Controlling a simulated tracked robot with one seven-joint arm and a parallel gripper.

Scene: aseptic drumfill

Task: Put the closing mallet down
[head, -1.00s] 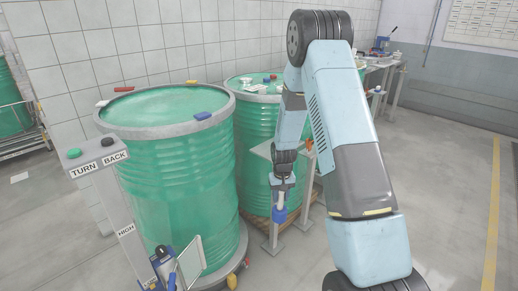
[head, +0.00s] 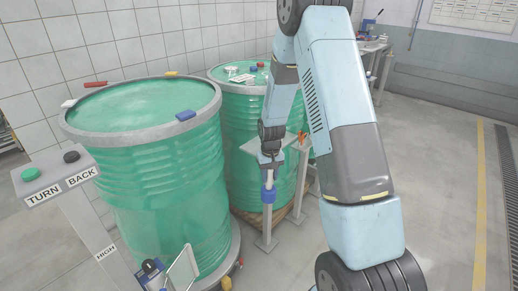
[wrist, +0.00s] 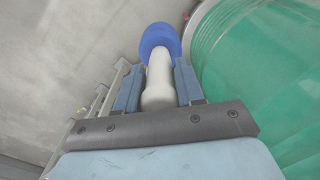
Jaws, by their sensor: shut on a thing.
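My gripper (head: 267,167) is shut on the closing mallet and holds it in the air, pointing downward, in front of the rear drum. The mallet has a blue head (head: 268,196) and a pale handle (head: 266,176). In the wrist view the handle (wrist: 159,78) lies between the two blue-grey fingers, with the blue head (wrist: 160,38) beyond the fingertips. A small grey stand (head: 253,152) with a flat top and a post is right beside the gripper. Part of its top is hidden behind my arm.
A green drum (head: 165,180) with a grey rim stands at left, with coloured clips on its rim. A second green drum (head: 240,120) stands behind it on a pallet. A control post (head: 55,180) with TURN and BACK buttons is at near left. The floor (head: 440,200) at right is clear.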

